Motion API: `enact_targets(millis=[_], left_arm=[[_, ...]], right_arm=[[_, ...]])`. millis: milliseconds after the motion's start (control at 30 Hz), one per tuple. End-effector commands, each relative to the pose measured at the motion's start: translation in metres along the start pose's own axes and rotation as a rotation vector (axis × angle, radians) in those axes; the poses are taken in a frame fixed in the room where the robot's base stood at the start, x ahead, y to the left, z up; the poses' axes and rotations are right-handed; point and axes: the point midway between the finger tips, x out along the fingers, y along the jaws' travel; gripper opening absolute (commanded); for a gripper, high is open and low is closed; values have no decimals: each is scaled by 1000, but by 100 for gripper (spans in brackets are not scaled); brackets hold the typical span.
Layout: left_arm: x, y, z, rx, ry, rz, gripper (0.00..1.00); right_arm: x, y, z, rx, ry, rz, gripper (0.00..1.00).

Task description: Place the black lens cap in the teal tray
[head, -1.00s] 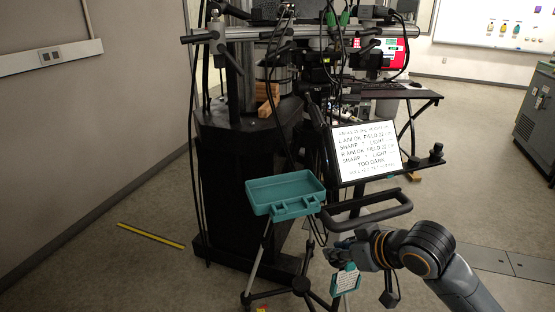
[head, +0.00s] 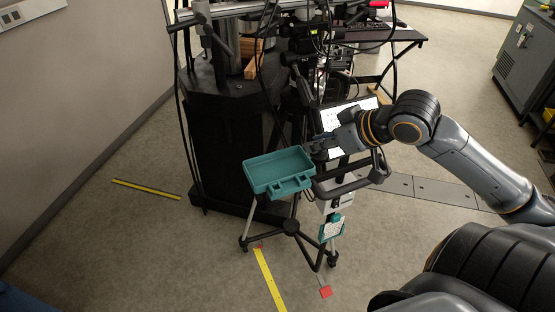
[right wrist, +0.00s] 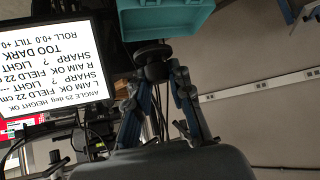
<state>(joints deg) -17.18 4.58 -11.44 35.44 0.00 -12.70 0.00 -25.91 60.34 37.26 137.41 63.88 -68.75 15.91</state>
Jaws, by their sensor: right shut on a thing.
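The teal tray (head: 279,172) is an open, empty-looking shallow box on a tripod stand in the head view. Its edge also shows at the top of the right wrist view (right wrist: 165,18). My right gripper (head: 316,150) is just right of the tray, at about its back right corner in the picture. In the right wrist view, the two fingers (right wrist: 158,75) are closed around a dark round piece, which looks like the black lens cap (right wrist: 152,54). It is close to the tray's edge there. Its details are too dark to make out. My left gripper is out of view.
A lit text screen (right wrist: 57,76) stands beside the gripper and reads "TOO DARK". A black handle bar (head: 350,186) and a hanging teal-edged tag (head: 332,228) are right of the tray. A large black rig (head: 235,130) with cables stands behind it.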

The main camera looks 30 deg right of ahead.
Motion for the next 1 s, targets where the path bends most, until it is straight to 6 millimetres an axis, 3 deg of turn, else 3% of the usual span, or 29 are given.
enact_targets(millis=[200,500,800,1000], left_arm=[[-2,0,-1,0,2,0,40],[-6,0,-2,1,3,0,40],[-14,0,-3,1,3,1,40],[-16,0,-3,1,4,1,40]], right_arm=[[30,-5,-12,-5,0,3,9],[60,-9,-22,0,2,3,9],[108,-16,-14,6,3,0,9],[126,-17,-10,3,1,1,9]])
